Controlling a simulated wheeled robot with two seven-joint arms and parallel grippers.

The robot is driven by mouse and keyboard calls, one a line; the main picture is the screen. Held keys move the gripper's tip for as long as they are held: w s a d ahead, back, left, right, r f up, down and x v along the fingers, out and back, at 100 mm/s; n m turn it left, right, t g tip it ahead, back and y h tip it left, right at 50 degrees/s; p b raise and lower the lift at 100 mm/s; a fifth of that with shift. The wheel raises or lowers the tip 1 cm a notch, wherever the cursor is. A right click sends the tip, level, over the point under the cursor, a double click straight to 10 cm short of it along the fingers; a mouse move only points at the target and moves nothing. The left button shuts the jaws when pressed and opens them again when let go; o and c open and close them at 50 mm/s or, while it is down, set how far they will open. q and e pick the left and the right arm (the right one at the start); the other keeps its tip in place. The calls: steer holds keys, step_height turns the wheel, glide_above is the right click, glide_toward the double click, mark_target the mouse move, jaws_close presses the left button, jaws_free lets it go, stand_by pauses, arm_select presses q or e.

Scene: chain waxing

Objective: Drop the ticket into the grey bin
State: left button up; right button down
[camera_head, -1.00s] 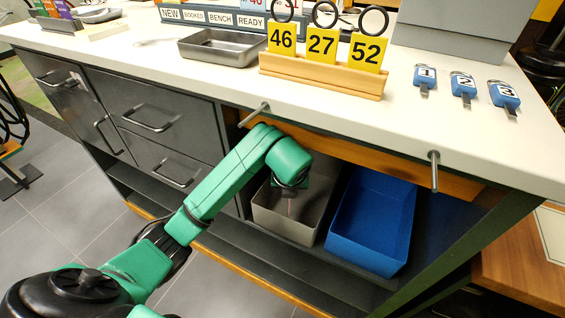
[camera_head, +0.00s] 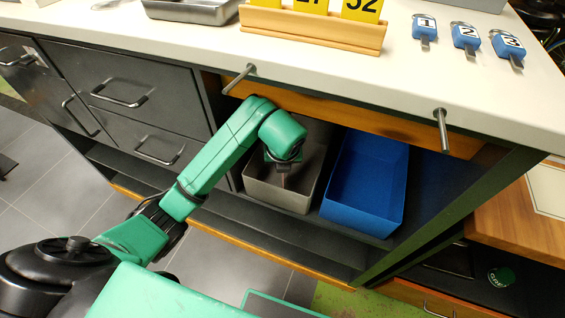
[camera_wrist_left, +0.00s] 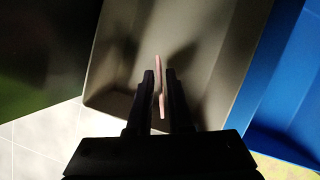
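The grey bin (camera_head: 268,192) stands on the shelf under the counter, left of the blue bin. My left gripper (camera_head: 284,172) points down over the grey bin's opening; its fingers are small and dark there. In the left wrist view my left gripper (camera_wrist_left: 160,75) has its fingers a little apart. The ticket (camera_wrist_left: 159,62), a thin pale pink strip seen edge-on, lies between them, with a narrow gap visible on both sides. The grey bin (camera_wrist_left: 205,60) fills the background below it. Whether the ticket touches either finger is unclear. My right gripper is not in view.
The blue bin (camera_head: 365,185) is close on the right. The counter edge with two metal pegs (camera_head: 441,130) overhangs the shelf. Yellow number tags stand in a wooden holder (camera_head: 310,32), with blue key tags (camera_head: 465,38) to the right.

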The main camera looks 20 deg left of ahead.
arm_select(q)
steer(key=shift+o, duration=0.3)
steer(key=shift+r, duration=0.1)
steer(key=shift+r+p, duration=0.25)
steer(key=shift+p, duration=0.05)
steer(key=shift+v, duration=0.9)
steer(key=s+d+p, duration=0.1)
steer(key=s+d, duration=0.3)
steer(key=s, duration=0.7)
steer(key=shift+s+f, duration=0.1)
